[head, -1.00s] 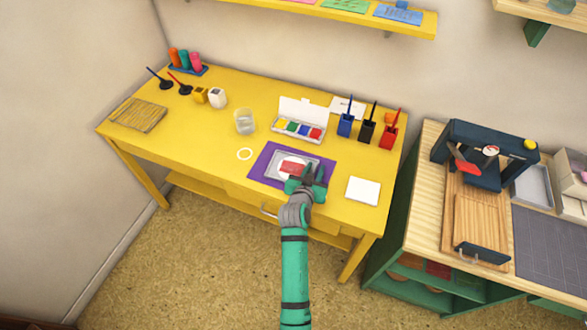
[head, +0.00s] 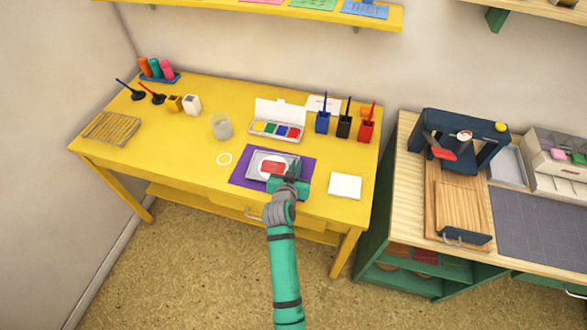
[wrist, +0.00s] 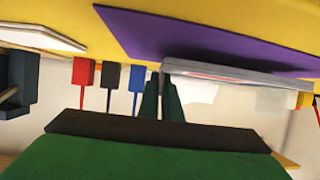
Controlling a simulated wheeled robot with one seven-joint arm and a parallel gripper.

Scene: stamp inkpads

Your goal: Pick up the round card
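The round card (head: 264,169) is white with a red patch and lies in a shallow grey tray (head: 249,176) on a purple mat (head: 239,180). My gripper (head: 292,171) is low at the tray's right end and partly covers it. In the wrist view the dark fingers (wrist: 161,99) are close together at the tray's end. A thin pale edge shows at the narrow gap between them. I cannot tell whether they grip it. The card's outline is not clear in the wrist view; only a thin reddish strip shows at the tray.
A paint box (head: 277,129), a glass (head: 221,127) and blue, black and red pots (head: 366,131) stand behind. The table's front edge is clear.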

